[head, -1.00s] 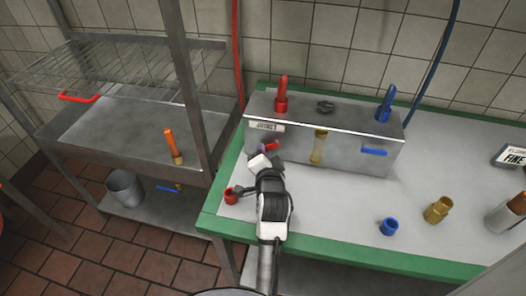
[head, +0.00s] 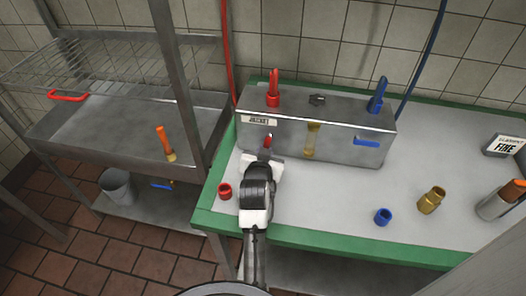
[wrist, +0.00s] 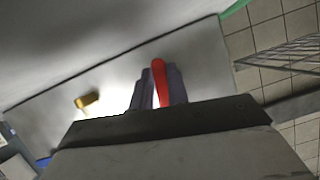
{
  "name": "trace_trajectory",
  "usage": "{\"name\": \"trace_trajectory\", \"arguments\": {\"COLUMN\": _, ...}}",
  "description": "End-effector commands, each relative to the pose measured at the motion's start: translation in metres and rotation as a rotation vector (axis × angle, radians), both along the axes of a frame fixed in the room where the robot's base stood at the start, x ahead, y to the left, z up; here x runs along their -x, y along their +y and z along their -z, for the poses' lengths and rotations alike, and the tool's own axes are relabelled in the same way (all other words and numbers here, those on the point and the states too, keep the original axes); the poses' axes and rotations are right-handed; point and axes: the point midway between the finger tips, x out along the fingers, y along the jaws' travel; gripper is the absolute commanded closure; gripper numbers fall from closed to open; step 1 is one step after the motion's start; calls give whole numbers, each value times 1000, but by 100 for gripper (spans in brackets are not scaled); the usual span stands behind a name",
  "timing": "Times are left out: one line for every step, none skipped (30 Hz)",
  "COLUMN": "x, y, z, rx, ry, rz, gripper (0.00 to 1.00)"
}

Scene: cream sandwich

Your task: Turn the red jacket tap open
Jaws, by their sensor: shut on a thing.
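The steel jacket box (head: 345,150) stands on the table, with a label reading JACKET (head: 259,121) on its front left. The red tap handle (head: 269,138) shows as a small red tip below that label. In the wrist view the red handle (wrist: 159,82) lies lengthwise between the two fingers. My gripper (head: 265,153) is shut on it; in the wrist view the gripper (wrist: 159,90) has a finger on each side. The tap's body is hidden behind my gripper, so I cannot tell how far it is turned.
A red hose fitting (head: 273,98) and a blue one (head: 377,102) rise from the box top. A blue handle (head: 367,141) points sideways. A red ring (head: 225,191), blue ring (head: 383,216) and brass fitting (head: 432,200) stand on the table. A steel rack (head: 130,130) is at left.

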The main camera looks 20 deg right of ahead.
Motion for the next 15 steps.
{"name": "trace_trajectory", "arguments": {"x": 0, "y": 0, "z": -1, "rx": 12, "ry": 6, "rz": -1, "gripper": 100}}
{"name": "trace_trajectory", "arguments": {"x": 0, "y": -1, "z": -1, "rx": 18, "ry": 10, "rz": 0, "gripper": 100}}
{"name": "trace_trajectory", "arguments": {"x": 0, "y": -1, "z": -1, "rx": 25, "ry": 15, "rz": 0, "gripper": 100}}
{"name": "trace_trajectory", "arguments": {"x": 0, "y": -1, "z": 0, "rx": 30, "ry": 18, "rz": 0, "gripper": 100}}
{"name": "trace_trajectory", "arguments": {"x": 0, "y": -1, "z": 0, "rx": 33, "ry": 20, "rz": 0, "gripper": 100}}
{"name": "trace_trajectory", "arguments": {"x": 0, "y": -1, "z": 0, "rx": 37, "ry": 22, "rz": 0, "gripper": 100}}
{"name": "trace_trajectory", "arguments": {"x": 0, "y": -1, "z": 0, "rx": 39, "ry": 24, "rz": 0, "gripper": 100}}
{"name": "trace_trajectory", "arguments": {"x": 0, "y": -1, "z": 0, "rx": 40, "ry": 25, "rz": -1, "gripper": 100}}
{"name": "trace_trajectory", "arguments": {"x": 0, "y": -1, "z": 0, "rx": 42, "ry": 26, "rz": -1, "gripper": 100}}
{"name": "trace_trajectory", "arguments": {"x": 0, "y": -1, "z": 0, "rx": 42, "ry": 26, "rz": -1, "gripper": 100}}
{"name": "trace_trajectory", "arguments": {"x": 0, "y": -1, "z": 0, "rx": 43, "ry": 27, "rz": 0, "gripper": 100}}
{"name": "trace_trajectory", "arguments": {"x": 0, "y": -1, "z": 0, "rx": 43, "ry": 27, "rz": 0, "gripper": 100}}
{"name": "trace_trajectory", "arguments": {"x": 0, "y": -1, "z": 0, "rx": 43, "ry": 27, "rz": 0, "gripper": 100}}
{"name": "trace_trajectory", "arguments": {"x": 0, "y": -1, "z": 0, "rx": 43, "ry": 27, "rz": 0, "gripper": 100}}
{"name": "trace_trajectory", "arguments": {"x": 0, "y": -1, "z": 0, "rx": 42, "ry": 26, "rz": 0, "gripper": 100}}
